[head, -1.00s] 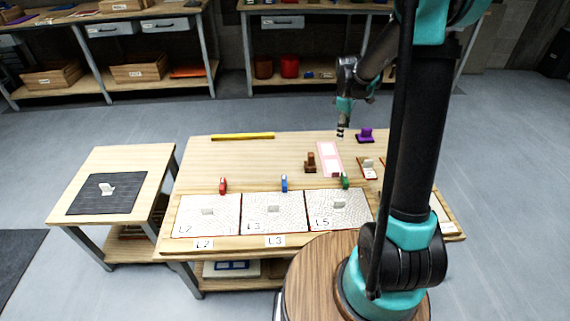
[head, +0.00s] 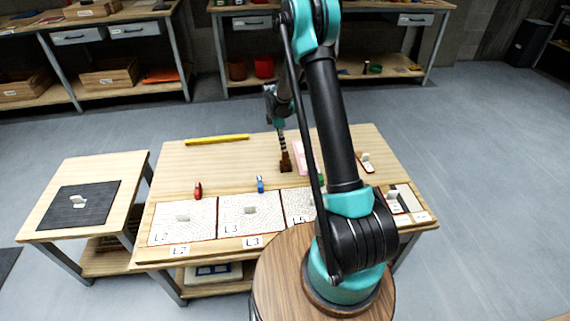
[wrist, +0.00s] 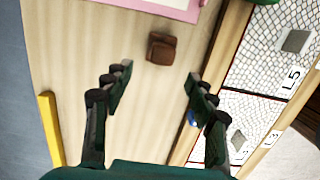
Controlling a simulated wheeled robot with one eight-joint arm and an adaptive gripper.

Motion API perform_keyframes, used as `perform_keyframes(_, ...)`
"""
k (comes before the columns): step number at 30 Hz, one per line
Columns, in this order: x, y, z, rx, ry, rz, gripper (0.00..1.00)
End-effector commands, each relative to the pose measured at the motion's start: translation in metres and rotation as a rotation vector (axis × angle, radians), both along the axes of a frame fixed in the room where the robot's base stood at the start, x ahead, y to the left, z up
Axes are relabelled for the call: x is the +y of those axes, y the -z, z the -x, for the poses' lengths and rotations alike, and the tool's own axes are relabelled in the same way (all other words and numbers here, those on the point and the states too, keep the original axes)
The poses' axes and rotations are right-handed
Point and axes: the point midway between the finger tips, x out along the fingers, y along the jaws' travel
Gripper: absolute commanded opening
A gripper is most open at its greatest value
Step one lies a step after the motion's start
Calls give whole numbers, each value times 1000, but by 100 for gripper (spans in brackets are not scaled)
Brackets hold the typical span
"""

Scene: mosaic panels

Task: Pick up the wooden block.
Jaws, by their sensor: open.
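The wooden block, a dark brown piece with a raised part (head: 285,167), stands on the wooden table. In the wrist view the block (wrist: 160,48) lies just beyond my fingertips, roughly centred between them. My gripper (wrist: 160,76) is open and empty, pointing down over the table. In the head view my gripper (head: 282,145) shows above the block and partly overlaps it. I cannot tell the exact height between them. My arm hides part of the table to the right.
White mosaic panels (head: 183,232) line the table's front, with red (head: 198,190) and blue (head: 260,184) clamp-like items behind them. A pink-framed panel (wrist: 165,8) lies close to the block. A yellow bar (head: 217,139) lies at the back left. A side table (head: 130,180) stands left.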

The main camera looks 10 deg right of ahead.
Motion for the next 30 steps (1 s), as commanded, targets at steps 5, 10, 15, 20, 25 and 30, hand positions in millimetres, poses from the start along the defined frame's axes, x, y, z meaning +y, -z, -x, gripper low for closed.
perform_keyframes(5, -3, 24, 0, 0, 1, 0, 57)
perform_keyframes(10, -5, 32, 0, 0, 1, 0, 57)
perform_keyframes(15, -9, 45, 1, 0, 1, 0, 57)
perform_keyframes(20, -14, 68, 2, 0, 0, 0, 57)
perform_keyframes(25, -15, 81, 2, 0, 0, 0, 57)
perform_keyframes(30, -15, 81, 3, 0, 0, 0, 57)
